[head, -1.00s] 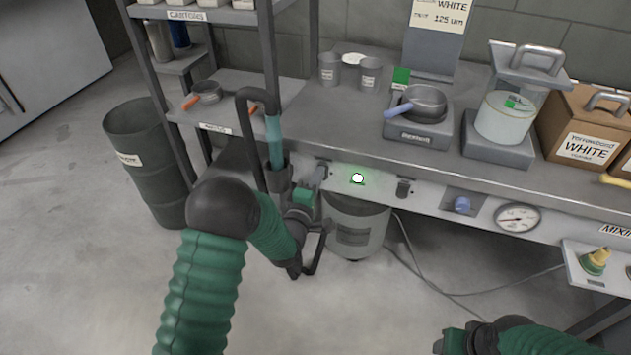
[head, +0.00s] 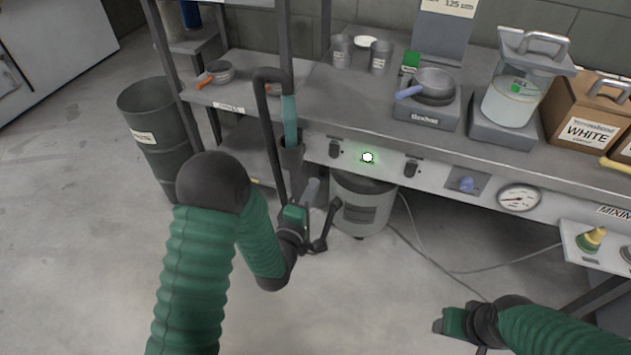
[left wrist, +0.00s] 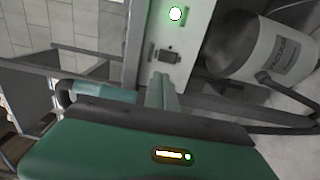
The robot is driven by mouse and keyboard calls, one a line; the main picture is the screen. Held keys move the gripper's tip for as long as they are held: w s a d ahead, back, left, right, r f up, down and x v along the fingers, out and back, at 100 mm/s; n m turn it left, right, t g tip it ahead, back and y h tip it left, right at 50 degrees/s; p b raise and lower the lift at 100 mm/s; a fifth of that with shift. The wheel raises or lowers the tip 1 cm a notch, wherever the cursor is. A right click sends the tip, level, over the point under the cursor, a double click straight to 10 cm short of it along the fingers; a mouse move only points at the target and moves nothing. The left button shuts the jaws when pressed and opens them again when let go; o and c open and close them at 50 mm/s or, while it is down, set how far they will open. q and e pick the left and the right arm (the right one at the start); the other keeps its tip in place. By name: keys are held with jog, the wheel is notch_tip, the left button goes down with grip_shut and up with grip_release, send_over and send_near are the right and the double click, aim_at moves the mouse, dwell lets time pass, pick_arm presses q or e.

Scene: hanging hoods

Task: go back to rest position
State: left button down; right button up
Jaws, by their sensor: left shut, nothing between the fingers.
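My left arm comes in from the lower left of the head view. Its gripper (head: 312,188) is shut and empty, in front of the bench's front panel (head: 385,165), just left of the vacuum canister. In the left wrist view, the closed fingers (left wrist: 164,92) point up toward the panel and a dark switch. My right gripper (head: 442,326) shows at the lower right of the head view, over the floor and apart from the bench; its fingers are too unclear to tell if they are open.
A black hose with a teal wand (head: 290,122) hangs in a holder close to my left gripper. The canister (head: 362,210) stands under the bench. A green light (head: 367,157) glows on the panel. A dark drum (head: 155,135) stands left.

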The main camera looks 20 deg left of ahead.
pick_arm(q)
jog(key=shift+d, duration=0.15)
jog(key=s+a+f+m+g, duration=0.1)
jog(key=s+f+m+g, duration=0.1)
jog(key=s+m+g, duration=0.85)
jog(key=s+f+m+g, duration=0.2)
jog(key=s+m+g, duration=0.4)
jog(key=s, duration=0.7)
notch_tip(320, 180, up, 26)
jog(key=m+p, duration=0.1)
jog(key=p, duration=2.5)
jog(key=shift+s+a+r+t+y+p, duration=0.15)
jog(key=shift+a+r+t+y+p, duration=0.05)
jog(key=shift+t+y+p, duration=0.2)
